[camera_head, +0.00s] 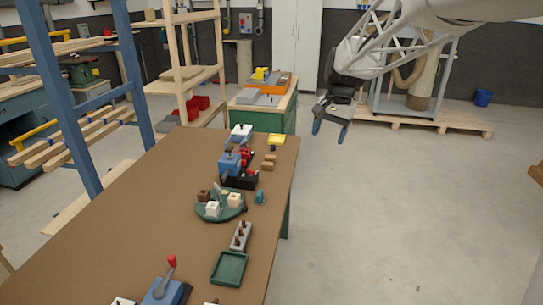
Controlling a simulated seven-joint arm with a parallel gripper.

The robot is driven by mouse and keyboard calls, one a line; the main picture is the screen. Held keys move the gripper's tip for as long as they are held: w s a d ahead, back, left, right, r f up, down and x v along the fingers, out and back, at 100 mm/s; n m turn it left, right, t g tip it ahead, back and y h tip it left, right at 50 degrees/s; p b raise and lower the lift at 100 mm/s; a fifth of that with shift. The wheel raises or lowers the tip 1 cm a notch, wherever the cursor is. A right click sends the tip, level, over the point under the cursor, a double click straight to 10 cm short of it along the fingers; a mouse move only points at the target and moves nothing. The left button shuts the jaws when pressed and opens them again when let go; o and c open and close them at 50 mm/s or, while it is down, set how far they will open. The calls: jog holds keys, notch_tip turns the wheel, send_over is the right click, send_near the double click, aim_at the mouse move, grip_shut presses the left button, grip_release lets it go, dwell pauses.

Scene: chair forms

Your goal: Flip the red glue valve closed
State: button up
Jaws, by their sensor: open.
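No part is clearly marked as the glue valve. One red piece is a lever (171,265) that stands up, tilted, from a blue block (161,292) at the near edge of the table. Other small red parts (246,157) sit beside a blue machine (229,163) on a black base farther back. I cannot tell which one is the valve, or whether it is open or closed. My gripper (329,131), with blue fingertips, is open and empty. It hangs over the floor to the right of the table, apart from all these parts.
The brown table (130,220) also holds a round green tray (222,214) with blocks, a grey peg holder (240,236) and an empty green tray (230,269). A green cabinet (262,122) stands behind. Blue and wooden racks stand left. The floor right of the table is clear.

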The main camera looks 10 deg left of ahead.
jog(key=w+a+f+m+g, duration=0.1)
jog(key=w+a+f, duration=0.3)
jog(key=w+a, duration=0.35)
jog(key=w+a+f+g, duration=0.1)
jog(key=w+a+f, duration=0.45)
jog(key=w, duration=0.25)
jog(key=m+g, duration=0.1)
jog(key=m, duration=0.1)
send_near(251, 173)
jog(key=shift+w+f+y, duration=0.2)
jog(key=shift+w+y, duration=0.2)
jog(key=shift+w, duration=0.15)
jog(key=shift+f, duration=0.1)
jog(key=shift+x, duration=3.8)
jog(key=shift+s, duration=0.1)
jog(key=c, duration=0.9)
